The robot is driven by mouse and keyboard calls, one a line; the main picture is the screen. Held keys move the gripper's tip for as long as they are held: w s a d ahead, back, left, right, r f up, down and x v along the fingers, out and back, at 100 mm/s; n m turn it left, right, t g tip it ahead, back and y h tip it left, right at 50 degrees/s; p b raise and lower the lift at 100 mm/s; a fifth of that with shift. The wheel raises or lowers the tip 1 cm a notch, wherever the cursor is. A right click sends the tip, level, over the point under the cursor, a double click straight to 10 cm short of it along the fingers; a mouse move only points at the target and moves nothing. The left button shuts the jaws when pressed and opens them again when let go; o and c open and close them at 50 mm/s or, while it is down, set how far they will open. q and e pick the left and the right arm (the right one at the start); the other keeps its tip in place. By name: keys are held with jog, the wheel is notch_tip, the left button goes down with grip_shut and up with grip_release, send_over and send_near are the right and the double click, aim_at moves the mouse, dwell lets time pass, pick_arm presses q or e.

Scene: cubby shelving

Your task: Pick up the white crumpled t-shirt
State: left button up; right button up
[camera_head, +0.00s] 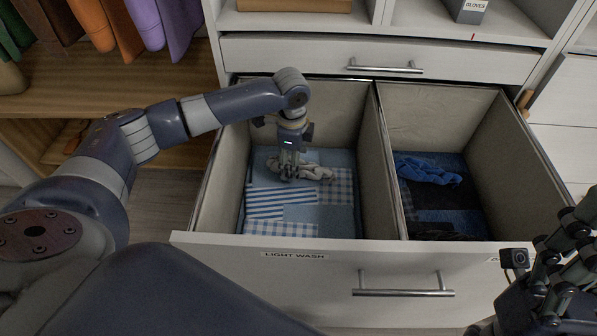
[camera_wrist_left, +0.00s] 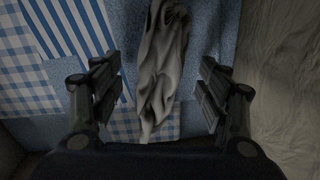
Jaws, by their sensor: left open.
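The white crumpled t-shirt (camera_head: 319,172) lies on the patchwork cloth in the left compartment of the open drawer. It looks greyish and bunched up. My left gripper (camera_head: 289,177) points down into this compartment, at the left part of the shirt. In the left wrist view the shirt (camera_wrist_left: 165,65) runs lengthwise between the two open fingers (camera_wrist_left: 160,92), with a gap on each side. Whether the fingertips reach down to the cloth is unclear. My right gripper (camera_head: 560,285) is at the lower right, outside the drawer, and its jaw opening is not clear.
The drawer front (camera_head: 320,275) is labelled "LIGHT WASH". A divider (camera_head: 383,165) separates the right compartment, which holds a blue crumpled cloth (camera_head: 428,169) and dark cloths. A closed drawer (camera_head: 300,58) is above. Clothes (camera_head: 145,20) hang at upper left.

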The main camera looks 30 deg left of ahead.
pick_arm(q)
notch_tip(320, 180, down, 2)
jog(key=shift+w+f+b, duration=0.1)
jog(key=shift+f+b, duration=0.15)
jog(key=shift+b, duration=0.15)
jog(key=shift+c, duration=0.6)
jog(key=c, duration=1.1)
jog(key=shift+r, duration=0.15)
